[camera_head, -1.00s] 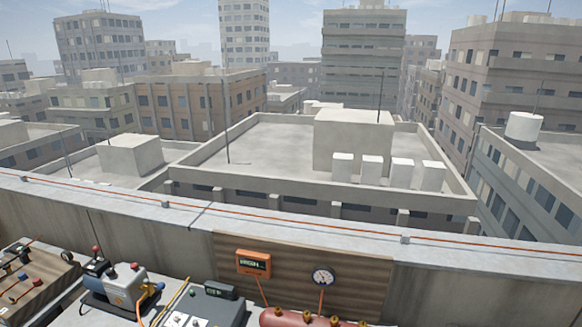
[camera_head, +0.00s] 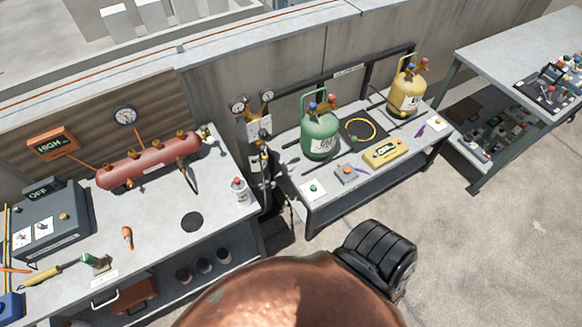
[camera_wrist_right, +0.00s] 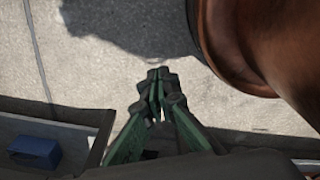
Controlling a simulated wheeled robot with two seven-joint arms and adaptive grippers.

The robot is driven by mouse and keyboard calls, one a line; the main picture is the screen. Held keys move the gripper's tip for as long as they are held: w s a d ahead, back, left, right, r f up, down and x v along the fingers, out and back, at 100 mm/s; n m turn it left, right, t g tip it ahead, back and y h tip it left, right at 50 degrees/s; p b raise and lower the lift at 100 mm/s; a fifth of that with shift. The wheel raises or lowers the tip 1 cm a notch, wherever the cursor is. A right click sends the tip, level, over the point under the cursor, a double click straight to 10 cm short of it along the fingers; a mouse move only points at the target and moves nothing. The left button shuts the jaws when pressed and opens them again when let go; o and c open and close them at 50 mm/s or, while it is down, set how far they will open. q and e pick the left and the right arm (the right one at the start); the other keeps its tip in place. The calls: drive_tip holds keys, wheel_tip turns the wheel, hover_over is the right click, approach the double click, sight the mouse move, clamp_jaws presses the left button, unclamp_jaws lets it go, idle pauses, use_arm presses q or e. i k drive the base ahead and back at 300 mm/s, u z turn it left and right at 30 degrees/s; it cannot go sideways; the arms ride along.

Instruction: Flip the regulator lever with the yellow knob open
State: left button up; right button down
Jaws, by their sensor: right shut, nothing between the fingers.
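A regulator with two round gauges (camera_head: 252,101) and a white plate stands between the two tables in the head view, on a dark upright bottle. A lever with a yellow knob cannot be made out on it at this size. Small brass-yellow knobs also sit on top of the red horizontal tank (camera_head: 150,160) on the left table. My left gripper is in neither view.
The left table (camera_head: 165,235) holds a grey box (camera_head: 45,225) and a white bottle (camera_head: 240,190). The middle table carries a green cylinder (camera_head: 320,135) and a yellow cylinder (camera_head: 406,92). Another table (camera_head: 520,48) stands at right. The floor (camera_head: 480,255) at lower right is clear.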

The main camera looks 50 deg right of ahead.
sight(264, 156)
drive_tip(key=u, duration=0.05)
drive_tip(key=k, duration=0.6)
drive_tip(key=z, duration=1.2)
drive_tip(key=i, duration=1.5)
drive_tip(key=u, duration=0.5)
